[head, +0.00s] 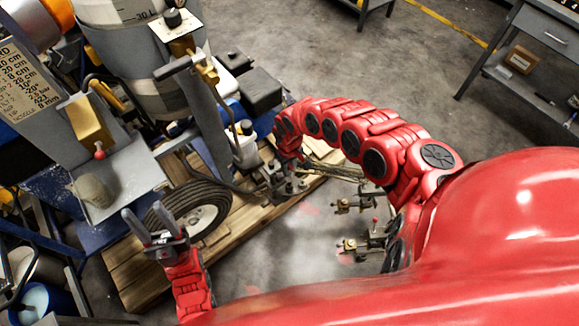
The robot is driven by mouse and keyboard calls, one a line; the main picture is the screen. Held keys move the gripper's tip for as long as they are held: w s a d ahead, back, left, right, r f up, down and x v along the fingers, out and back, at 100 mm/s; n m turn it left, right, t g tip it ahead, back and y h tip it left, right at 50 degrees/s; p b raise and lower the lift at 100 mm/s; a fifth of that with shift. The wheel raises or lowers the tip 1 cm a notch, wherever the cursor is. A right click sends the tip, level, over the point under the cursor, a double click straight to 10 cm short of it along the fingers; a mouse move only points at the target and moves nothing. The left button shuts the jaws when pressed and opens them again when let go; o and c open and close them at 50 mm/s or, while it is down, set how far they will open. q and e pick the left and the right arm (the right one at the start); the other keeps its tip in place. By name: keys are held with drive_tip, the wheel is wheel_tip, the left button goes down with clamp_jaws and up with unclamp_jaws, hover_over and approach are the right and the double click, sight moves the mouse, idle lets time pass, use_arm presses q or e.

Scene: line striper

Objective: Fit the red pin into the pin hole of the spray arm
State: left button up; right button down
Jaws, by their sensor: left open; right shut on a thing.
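My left gripper (146,213) is open and empty, its two fingers spread in front of the black wheel. My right arm arches over from the right, and my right gripper (287,186) is down by the metal fittings at the pallet's right edge. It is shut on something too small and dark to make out. A bar that looks like the spray arm (338,172) runs right from there and passes behind my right arm. Brass nozzle fittings (350,205) show below the arm. A small red-tipped piece (375,221) stands among them; I cannot tell if it is the red pin. The pin hole is not discernible.
The line striper's wheel (197,208) rests on a wooden pallet (128,262). A grey post (207,115) and a tank (135,45) rise at the upper left. A grey workbench (538,28) stands at the upper right. The concrete floor (330,50) behind my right arm is clear.

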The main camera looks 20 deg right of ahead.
sight(289, 175)
drive_tip(key=shift+w+d+f+b, duration=0.1)
drive_tip(key=shift+f+b, duration=2.55)
drive_tip(key=shift+f, duration=0.25)
drive_tip(key=shift+r+p, duration=0.1)
drive_tip(key=shift+p, duration=0.35)
drive_tip(key=shift+f+b, duration=0.8)
drive_tip(key=shift+f, duration=0.3)
drive_tip(key=shift+f, duration=0.35)
drive_tip(key=shift+f+b, duration=0.4)
drive_tip(key=shift+b, duration=0.1)
drive_tip(key=shift+r+p, duration=0.3)
drive_tip(key=shift+p, duration=0.35)
idle(2.1)
